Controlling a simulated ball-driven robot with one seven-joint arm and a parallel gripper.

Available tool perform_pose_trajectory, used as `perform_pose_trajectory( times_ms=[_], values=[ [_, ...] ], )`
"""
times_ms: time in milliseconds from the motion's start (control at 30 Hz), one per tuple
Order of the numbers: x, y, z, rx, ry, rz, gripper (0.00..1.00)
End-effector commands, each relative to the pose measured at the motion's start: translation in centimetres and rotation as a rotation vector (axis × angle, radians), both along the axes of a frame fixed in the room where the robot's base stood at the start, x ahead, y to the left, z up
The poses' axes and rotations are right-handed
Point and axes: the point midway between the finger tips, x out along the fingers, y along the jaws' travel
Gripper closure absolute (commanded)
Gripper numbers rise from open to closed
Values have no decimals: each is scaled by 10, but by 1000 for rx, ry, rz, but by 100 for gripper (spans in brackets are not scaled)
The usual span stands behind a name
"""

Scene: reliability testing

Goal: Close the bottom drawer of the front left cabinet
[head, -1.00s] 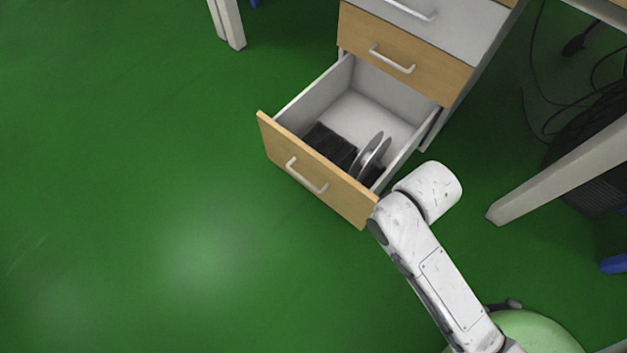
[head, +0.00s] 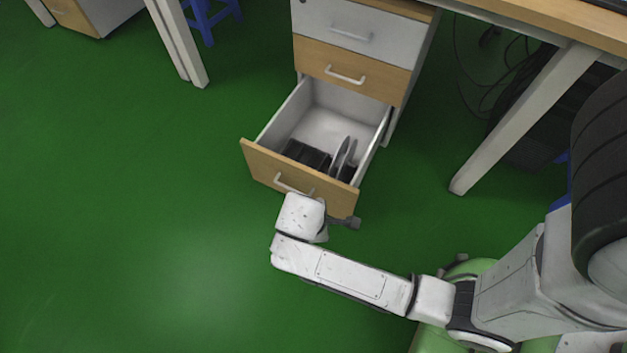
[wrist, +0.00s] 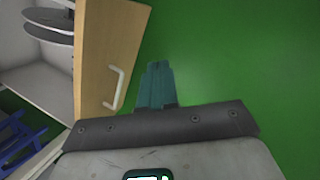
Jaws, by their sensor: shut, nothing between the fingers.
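The bottom drawer (head: 262,166) of the cabinet (head: 362,44) is pulled far out in the head view. It has a wood front and a pale handle (head: 285,183). Inside are dark items (head: 305,155) and upright grey discs (head: 341,157). My gripper (head: 352,222) is in front of the right part of the drawer front, partly behind my wrist. In the wrist view my gripper's fingers (wrist: 157,84) are shut together and empty. The drawer front (wrist: 108,50) and its handle (wrist: 117,88) are just left of them; I cannot tell whether they touch.
A desk leg (head: 520,125) stands right of the cabinet, with cables and a dark computer case behind. Another leg (head: 180,45) and a blue stool (head: 210,18) are at the upper left. The green floor (head: 120,210) left of the drawer is clear.

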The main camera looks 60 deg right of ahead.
Motion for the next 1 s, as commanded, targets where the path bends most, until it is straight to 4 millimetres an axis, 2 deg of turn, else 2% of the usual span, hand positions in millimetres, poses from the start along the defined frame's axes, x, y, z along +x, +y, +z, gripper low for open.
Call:
perform_pose_trajectory(
  times_ms=[33,300,500,633,767,1000],
  values=[
    [5,1,8,-30,31,61,100],
    [45,4,27,-274,296,567,100],
    [65,9,36,-401,455,831,100],
    [70,10,35,-429,495,890,100],
    [70,3,25,-431,499,896,100],
    [70,-29,-5,-429,499,891,100]
  ],
)
